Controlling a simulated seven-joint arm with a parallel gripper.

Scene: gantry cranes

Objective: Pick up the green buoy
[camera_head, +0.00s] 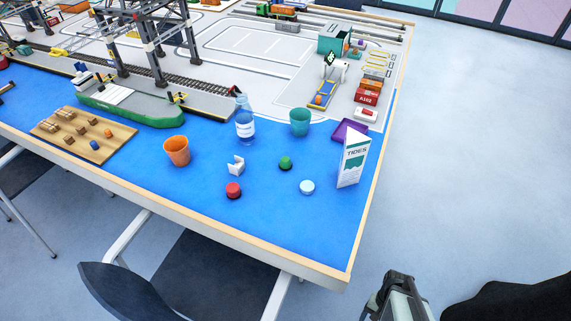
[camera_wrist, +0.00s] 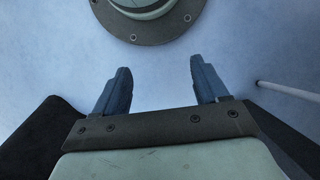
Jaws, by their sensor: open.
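The green buoy (camera_head: 286,163) is a small rounded piece on the blue part of the table. It stands between a white block-like piece and a white folded card. My gripper (camera_wrist: 157,84) shows in the wrist view with its two dark blue fingers apart and nothing between them. In the head view part of my arm (camera_head: 397,298) shows at the bottom right, off the table's edge and well away from the buoy. The buoy is not in the wrist view.
Near the buoy are a red buoy (camera_head: 234,190), a white buoy (camera_head: 307,187), a white piece (camera_head: 236,165), a teal cup (camera_head: 300,121), a bottle (camera_head: 245,122), an orange cup (camera_head: 177,151) and a TIDES card (camera_head: 353,159). The blue front right corner is clear. A chair (camera_head: 215,275) stands before the table.

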